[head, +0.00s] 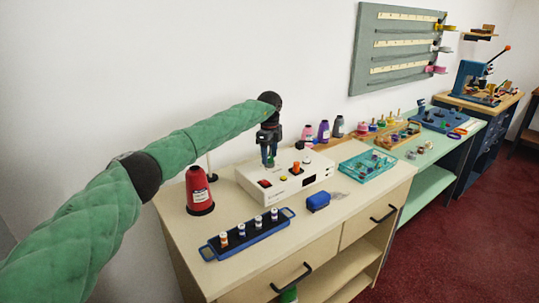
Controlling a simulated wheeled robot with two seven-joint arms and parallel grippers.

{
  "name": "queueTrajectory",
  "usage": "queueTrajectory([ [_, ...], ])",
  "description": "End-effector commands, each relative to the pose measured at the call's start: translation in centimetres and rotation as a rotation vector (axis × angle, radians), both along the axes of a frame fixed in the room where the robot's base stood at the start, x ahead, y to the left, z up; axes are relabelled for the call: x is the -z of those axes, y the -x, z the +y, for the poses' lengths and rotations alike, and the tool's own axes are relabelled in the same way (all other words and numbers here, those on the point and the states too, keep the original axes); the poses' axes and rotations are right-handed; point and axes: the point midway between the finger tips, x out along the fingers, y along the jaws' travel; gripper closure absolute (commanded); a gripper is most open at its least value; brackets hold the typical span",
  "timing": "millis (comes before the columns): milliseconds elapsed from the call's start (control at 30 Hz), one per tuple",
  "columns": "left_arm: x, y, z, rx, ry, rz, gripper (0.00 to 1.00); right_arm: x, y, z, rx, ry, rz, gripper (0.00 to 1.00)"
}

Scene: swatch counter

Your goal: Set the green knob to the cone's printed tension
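The white box-shaped machine (310,182) stands on the cream counter, with small coloured controls on its top, including an orange knob (296,168). My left gripper (268,160) points down over the back left of its top. Its fingers look close together, but I cannot tell whether they hold anything. A small green spot (270,164) at the fingertips may be the green knob, mostly hidden. The red cone (198,188) stands upright left of the machine. Its pale label is too small to read. My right gripper is not in view.
A blue rack (228,245) with several small spools lies at the counter's front left. Several bottles (324,131) stand behind. Bare counter lies between rack and machine.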

Motion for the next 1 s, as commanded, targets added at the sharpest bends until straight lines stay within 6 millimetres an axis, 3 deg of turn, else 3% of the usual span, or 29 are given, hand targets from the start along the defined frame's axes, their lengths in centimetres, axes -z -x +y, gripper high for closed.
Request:
queueTrajectory([
  [367, -0.9, 0.0, 0.0, 0.001, 0.000, 0.000, 0.50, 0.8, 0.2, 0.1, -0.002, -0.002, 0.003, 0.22],
  [800, -6.9, -0.1, 0.0, 0.000, 0.001, -0.001, 0.50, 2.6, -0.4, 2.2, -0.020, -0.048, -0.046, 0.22],
  [1000, -7.8, 0.0, 0.0, 0.000, -0.001, 0.001, 0.50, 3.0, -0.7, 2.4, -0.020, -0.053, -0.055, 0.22],
])
